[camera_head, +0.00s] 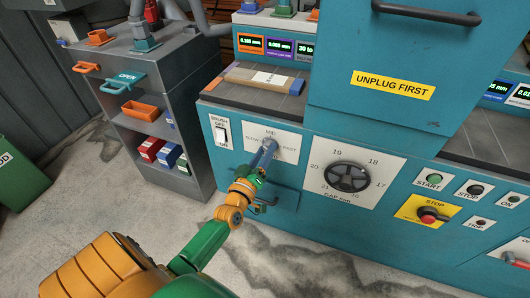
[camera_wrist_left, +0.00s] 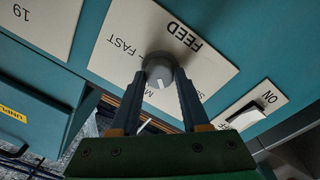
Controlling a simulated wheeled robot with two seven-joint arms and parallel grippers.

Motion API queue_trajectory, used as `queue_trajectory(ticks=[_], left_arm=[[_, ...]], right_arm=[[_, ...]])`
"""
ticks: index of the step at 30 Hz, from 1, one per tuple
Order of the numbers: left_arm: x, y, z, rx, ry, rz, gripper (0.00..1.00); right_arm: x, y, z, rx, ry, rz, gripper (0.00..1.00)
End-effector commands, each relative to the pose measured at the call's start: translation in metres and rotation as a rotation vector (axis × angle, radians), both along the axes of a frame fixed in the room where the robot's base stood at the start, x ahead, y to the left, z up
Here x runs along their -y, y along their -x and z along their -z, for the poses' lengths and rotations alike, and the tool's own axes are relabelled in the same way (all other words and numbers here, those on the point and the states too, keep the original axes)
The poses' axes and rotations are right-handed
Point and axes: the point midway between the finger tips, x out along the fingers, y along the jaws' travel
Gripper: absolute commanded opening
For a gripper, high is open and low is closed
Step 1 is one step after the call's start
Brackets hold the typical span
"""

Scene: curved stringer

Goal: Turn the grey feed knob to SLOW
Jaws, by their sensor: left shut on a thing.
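The grey feed knob (camera_wrist_left: 158,66) sits on a white label plate (camera_wrist_left: 122,38) marked FEED in the left wrist view. My left gripper (camera_wrist_left: 164,78) has its two fingers shut on the knob, one on each side. A pale pointer line on the knob points down and slightly right in that view. FAST reads at the left of the plate; the labels near the fingers are partly hidden. In the head view my left gripper (camera_head: 266,150) reaches the plate (camera_head: 290,149) and covers the knob. My right gripper is not in view.
Right of the plate is a black handwheel (camera_head: 348,177) on a numbered dial. A brush switch (camera_head: 221,131) is at the left. Start and stop buttons and a red stop button (camera_head: 428,214) are further right. A small handle (camera_head: 264,205) lies just below my gripper.

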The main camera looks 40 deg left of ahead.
Motion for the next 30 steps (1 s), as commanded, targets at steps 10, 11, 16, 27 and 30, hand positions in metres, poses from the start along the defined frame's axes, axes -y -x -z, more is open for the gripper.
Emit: queue_trajectory(ticks=[10,11,16,27,30], left_arm=[[0.0007,0.0001,0.0024,0.073,0.313,0.000,0.00],[0.0008,0.0001,0.0025,0.079,0.338,0.000,0.00],[0.0010,0.0001,0.0027,0.110,0.465,0.000,0.00],[0.0011,0.0000,0.0030,0.151,0.642,0.000,0.00],[0.0011,0.0000,0.0030,0.156,0.665,0.000,0.00]], right_arm=[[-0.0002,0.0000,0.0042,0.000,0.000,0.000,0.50],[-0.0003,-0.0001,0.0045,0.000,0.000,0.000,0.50],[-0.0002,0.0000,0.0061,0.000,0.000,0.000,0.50],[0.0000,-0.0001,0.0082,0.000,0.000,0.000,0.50],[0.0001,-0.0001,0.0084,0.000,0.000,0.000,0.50]])
